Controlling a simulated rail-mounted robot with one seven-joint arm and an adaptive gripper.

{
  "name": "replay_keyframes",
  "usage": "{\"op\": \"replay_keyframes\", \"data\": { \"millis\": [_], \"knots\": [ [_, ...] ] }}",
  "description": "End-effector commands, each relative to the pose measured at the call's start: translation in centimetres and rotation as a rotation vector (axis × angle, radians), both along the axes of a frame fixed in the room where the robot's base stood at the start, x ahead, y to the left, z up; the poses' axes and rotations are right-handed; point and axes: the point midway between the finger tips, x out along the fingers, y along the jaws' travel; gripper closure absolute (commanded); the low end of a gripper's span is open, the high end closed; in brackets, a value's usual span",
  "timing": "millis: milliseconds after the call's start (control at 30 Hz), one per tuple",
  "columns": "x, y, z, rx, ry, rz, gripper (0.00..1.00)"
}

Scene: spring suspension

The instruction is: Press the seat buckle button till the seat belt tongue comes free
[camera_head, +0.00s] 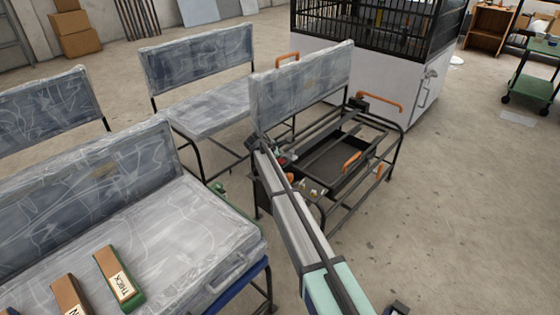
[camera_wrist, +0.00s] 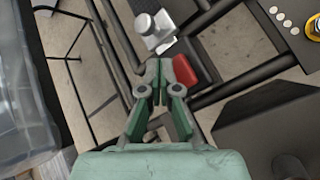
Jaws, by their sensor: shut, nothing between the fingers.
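In the wrist view my gripper (camera_wrist: 165,70) is shut and empty, with its grey fingertips beside a red block (camera_wrist: 209,69), which looks like the seat buckle button. The fingers overlap the block's left side in the picture; I cannot tell whether they touch it. A silver metal piece (camera_wrist: 154,30) lies just beyond the fingertips; I cannot tell whether it is the seat belt tongue. In the head view the red part (camera_head: 283,161) is tiny, by the bare black seat frame (camera_head: 388,146). My arm hides much of that spot.
The seat frame has orange handles (camera_head: 380,102) and a dark tray (camera_head: 335,160). A plastic-wrapped backrest (camera_head: 302,85) stands behind the buckle area. Wrapped seats (camera_head: 150,240) fill the left. A white cage cabinet (camera_head: 385,70) stands behind.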

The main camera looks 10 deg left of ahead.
Motion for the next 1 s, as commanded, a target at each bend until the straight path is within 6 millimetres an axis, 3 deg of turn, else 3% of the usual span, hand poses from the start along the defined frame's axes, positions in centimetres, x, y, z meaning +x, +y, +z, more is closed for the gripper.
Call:
{"op": "replay_keyframes", "data": {
  "millis": [1000],
  "knots": [
    [0.0,-0.01,-0.92,0.0,0.0,0.0,1.0]
  ]
}}
